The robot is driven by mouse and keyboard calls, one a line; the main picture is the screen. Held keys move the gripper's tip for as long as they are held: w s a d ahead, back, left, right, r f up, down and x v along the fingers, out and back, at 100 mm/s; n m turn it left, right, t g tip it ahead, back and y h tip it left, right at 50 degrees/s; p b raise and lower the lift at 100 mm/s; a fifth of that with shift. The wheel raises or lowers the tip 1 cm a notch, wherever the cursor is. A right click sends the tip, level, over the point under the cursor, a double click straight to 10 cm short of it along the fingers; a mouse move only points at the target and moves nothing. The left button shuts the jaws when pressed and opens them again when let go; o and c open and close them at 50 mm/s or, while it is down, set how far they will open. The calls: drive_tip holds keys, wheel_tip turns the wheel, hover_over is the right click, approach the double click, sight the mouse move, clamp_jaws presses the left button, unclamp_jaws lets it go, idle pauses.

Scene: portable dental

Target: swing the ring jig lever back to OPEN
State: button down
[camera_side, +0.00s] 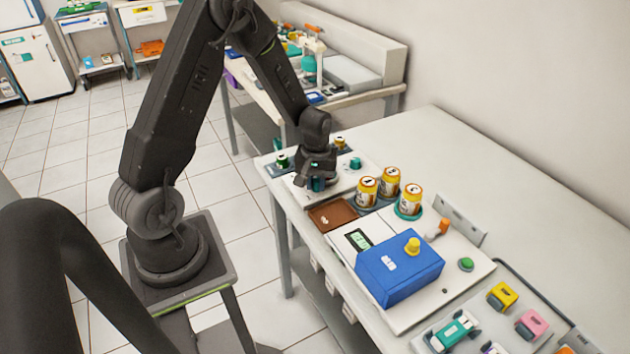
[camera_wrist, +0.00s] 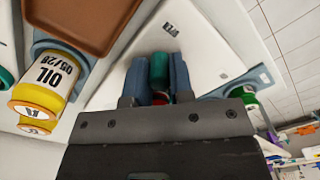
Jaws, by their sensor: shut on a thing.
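My gripper (camera_side: 317,180) is low over the white plate (camera_side: 342,180) at the far left end of the bench. In the wrist view its two blue-grey fingers (camera_wrist: 160,75) stand close on either side of a teal upright cylinder (camera_wrist: 160,64), which I take for the lever's knob. They are shut on it. A bit of red shows below it, between the fingers. Small dark print (camera_wrist: 170,29) on the white plate is upside down and I cannot read it surely. The rest of the jig and the lever's arm are hidden by my gripper.
A brown tray (camera_side: 333,216) and several yellow cans, one being an OIL can (camera_wrist: 48,76), stand close by. A green-capped item (camera_side: 282,160) is left of my gripper, and a teal piece (camera_side: 355,163) right. A blue box (camera_side: 400,270) sits nearer the camera. The bench's back is clear.

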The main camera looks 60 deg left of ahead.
sight(317, 180)
idle(0.3)
drive_tip(key=c, duration=1)
unclamp_jaws()
drive_tip(key=shift+r, duration=0.15)
wheel_tip(317, 180, up, 14)
drive_tip(key=shift+f, duration=0.2)
drive_tip(key=s+d+r+m+t, duration=0.5)
drive_tip(key=s+d+r+m, duration=0.5)
drive_tip(key=s+d, duration=0.5)
wheel_tip(317, 180, up, 3)
drive_tip(key=shift+s+d+f+t, duration=0.15)
drive_tip(key=shift+s+d+t, duration=0.2)
drive_tip(key=shift+s, duration=0.2)
